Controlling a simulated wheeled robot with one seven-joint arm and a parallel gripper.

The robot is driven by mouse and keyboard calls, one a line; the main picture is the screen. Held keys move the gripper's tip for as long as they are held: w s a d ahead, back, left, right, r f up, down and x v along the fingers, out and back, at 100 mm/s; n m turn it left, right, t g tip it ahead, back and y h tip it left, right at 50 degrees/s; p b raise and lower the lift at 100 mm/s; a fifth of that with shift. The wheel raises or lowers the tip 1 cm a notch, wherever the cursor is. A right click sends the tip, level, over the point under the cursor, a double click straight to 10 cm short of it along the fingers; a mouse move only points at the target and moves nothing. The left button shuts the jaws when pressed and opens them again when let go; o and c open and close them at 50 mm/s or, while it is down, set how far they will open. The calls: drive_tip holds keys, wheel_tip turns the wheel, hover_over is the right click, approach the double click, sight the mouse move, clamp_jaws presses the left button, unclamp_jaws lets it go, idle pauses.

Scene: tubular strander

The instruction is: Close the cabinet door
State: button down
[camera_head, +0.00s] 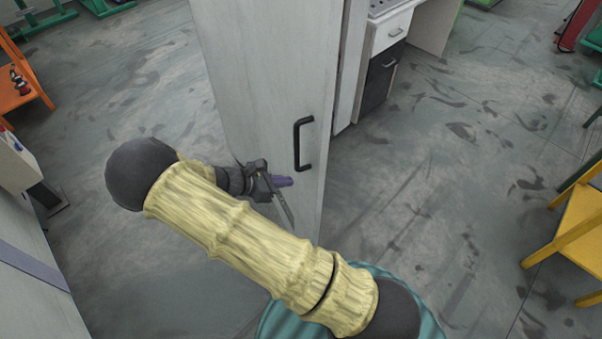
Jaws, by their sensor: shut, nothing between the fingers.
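The cabinet door (270,75) is a tall pale grey panel in the upper middle of the head view. It stands swung open, with its face toward me. A black bar handle (298,145) is mounted near its right edge. My gripper (287,182) is low in front of the door face, a little below and left of the handle, with purple at its tip. It is shut and empty. My arm partly hides the door's lower part. I cannot tell whether the gripper touches the door.
A drawer unit (391,32) with a white drawer and a dark one stands behind the door to the right. A yellow stand (578,228) is at the right edge, an orange one (22,95) at the upper left. Grey scuffed floor (440,200) is clear right of the door.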

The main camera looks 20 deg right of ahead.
sight(311, 176)
drive_tip(key=shift+w+d+f+p, duration=0.15)
drive_tip(key=shift+d+p, duration=0.15)
drive_tip(key=shift+d, duration=0.6)
drive_tip(key=shift+w+d+f+p, duration=0.1)
drive_tip(key=shift+w+d+p, duration=0.15)
drive_tip(key=shift+d, duration=0.65)
drive_tip(key=shift+w+d+f+p, duration=0.15)
drive_tip(key=shift+d+p, duration=0.2)
drive_tip(key=shift+d, duration=0.55)
